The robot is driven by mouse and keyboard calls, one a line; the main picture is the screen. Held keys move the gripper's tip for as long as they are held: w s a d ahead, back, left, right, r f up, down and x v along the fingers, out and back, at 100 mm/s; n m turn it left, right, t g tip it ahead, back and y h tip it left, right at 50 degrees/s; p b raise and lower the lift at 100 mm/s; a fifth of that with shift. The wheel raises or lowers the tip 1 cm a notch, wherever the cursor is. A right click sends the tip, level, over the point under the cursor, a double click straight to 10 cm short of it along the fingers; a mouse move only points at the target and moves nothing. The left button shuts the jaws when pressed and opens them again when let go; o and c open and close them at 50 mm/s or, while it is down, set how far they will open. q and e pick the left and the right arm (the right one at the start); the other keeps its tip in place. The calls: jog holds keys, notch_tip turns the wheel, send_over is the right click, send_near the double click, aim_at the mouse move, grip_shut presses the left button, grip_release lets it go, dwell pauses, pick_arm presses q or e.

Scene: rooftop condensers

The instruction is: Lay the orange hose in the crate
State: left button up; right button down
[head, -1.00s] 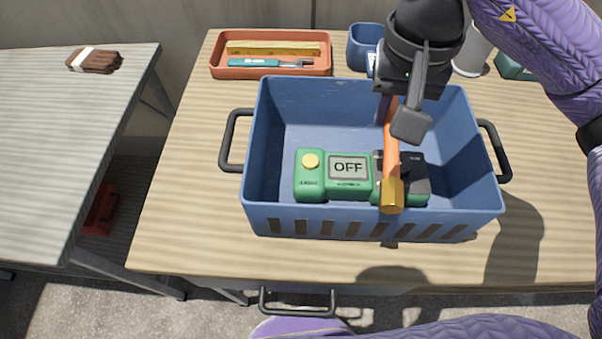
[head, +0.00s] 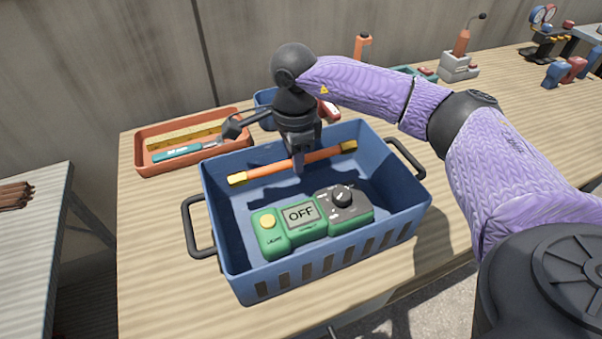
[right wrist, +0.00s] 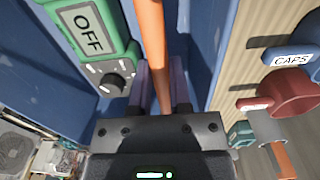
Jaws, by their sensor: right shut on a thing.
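The orange hose (head: 272,169), a straight piece with yellow ends, is in my right gripper (head: 298,163). In the head view it spans the back part of the blue crate (head: 330,262), roughly along its long side. Whether it touches the crate is unclear. The right gripper is shut around the hose near its middle; in the right wrist view the hose (right wrist: 152,45) runs between the fingers (right wrist: 160,88). A green and black meter reading OFF (head: 300,213) lies in the crate, in front of the hose. My left gripper is out of view.
A terracotta tray (head: 142,152) with a yellow bar and a teal-handled tool stands behind the crate's left side. Small bins, one labelled CAPS (right wrist: 292,60), stand behind the crate. The crate's black handles (head: 198,228) stick out at its ends. The wooden table in front is clear.

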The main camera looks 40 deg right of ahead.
aim_at(296, 193)
notch_tip(296, 193, down, 8)
jog(key=b, duration=0.2)
jog(key=shift+r+b, duration=0.1)
jog(key=shift+b, duration=0.25)
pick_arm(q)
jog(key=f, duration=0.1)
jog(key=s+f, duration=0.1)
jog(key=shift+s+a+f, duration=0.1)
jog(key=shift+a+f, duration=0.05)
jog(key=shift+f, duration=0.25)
pick_arm(e)
jog(key=shift+r, duration=0.1)
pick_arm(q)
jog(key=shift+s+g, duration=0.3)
pick_arm(e)
jog(key=c, duration=0.6)
grip_release()
jog(key=shift+o, duration=0.2)
